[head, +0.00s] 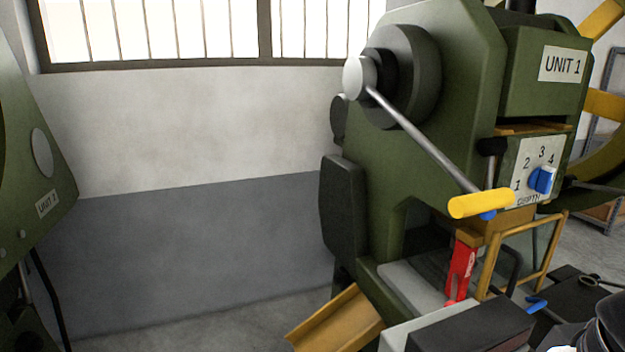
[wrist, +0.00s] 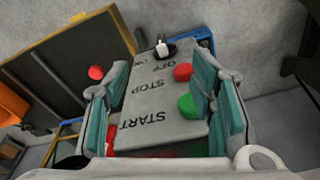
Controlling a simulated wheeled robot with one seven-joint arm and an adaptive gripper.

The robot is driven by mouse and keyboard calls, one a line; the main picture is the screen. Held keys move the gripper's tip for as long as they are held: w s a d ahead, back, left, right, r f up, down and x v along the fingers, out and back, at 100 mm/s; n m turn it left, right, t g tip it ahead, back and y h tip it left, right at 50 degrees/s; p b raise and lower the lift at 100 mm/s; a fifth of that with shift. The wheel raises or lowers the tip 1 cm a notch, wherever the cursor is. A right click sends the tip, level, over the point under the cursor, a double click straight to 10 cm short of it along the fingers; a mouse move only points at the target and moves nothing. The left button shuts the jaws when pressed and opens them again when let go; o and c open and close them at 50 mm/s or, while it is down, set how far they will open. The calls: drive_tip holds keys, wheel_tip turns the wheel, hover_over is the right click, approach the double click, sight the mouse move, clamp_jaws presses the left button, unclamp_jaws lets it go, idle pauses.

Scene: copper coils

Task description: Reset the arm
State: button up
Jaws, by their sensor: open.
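My gripper (wrist: 160,85) is open, with teal pads on both fingers, and nothing shows held between them. In the wrist view it faces a grey control box (wrist: 150,97), which appears upside down between the fingers. The box carries a green button (wrist: 187,104) by START, a red button (wrist: 183,72) by STOP and a switch (wrist: 163,48) by the ON and OFF labels. The right finger is close beside the buttons; I cannot tell whether it touches the box. The gripper's fingers cannot be made out in the head view.
In the head view, a green UNIT 1 machine (head: 465,80) stands at right with a yellow-handled lever (head: 481,203) and a blue depth knob (head: 542,180). A yellow chute (head: 335,320) lies below. Another green machine (head: 25,170) is at far left. Open floor shows between the machines.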

wheel_tip(320, 180, up, 14)
drive_tip(key=t+p, duration=0.2)
drive_tip(key=p, duration=0.9)
drive_tip(key=shift+d+t+p, duration=0.15)
drive_tip(key=shift+t+p, duration=0.15)
drive_tip(key=shift+p, duration=0.1)
drive_tip(key=shift+d+r, duration=0.1)
